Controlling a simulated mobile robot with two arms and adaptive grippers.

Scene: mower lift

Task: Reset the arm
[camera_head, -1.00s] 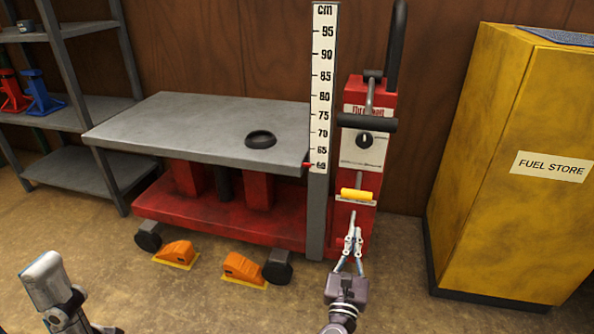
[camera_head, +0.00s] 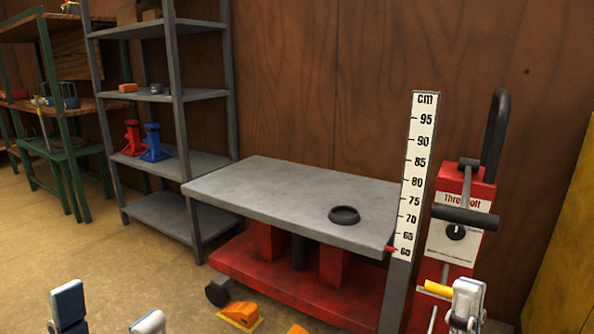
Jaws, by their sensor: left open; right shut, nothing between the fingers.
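Links of my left arm (camera_head: 68,306) stand at the bottom left edge. A link of my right arm (camera_head: 467,300) is at the bottom right, in front of the lift's post, and hides part of the yellow handle (camera_head: 438,287). The red pointer (camera_head: 390,249) is near 60 on the cm scale (camera_head: 415,170). A black lever bar (camera_head: 465,215) crosses the red post.
A grey shelf (camera_head: 168,95) with red and blue stands is at the back left. A green-legged bench (camera_head: 70,165) is farther left. Orange wedges (camera_head: 241,314) lie at the lift's front. A yellow cabinet (camera_head: 575,260) is at the right edge. Floor on the left is bare.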

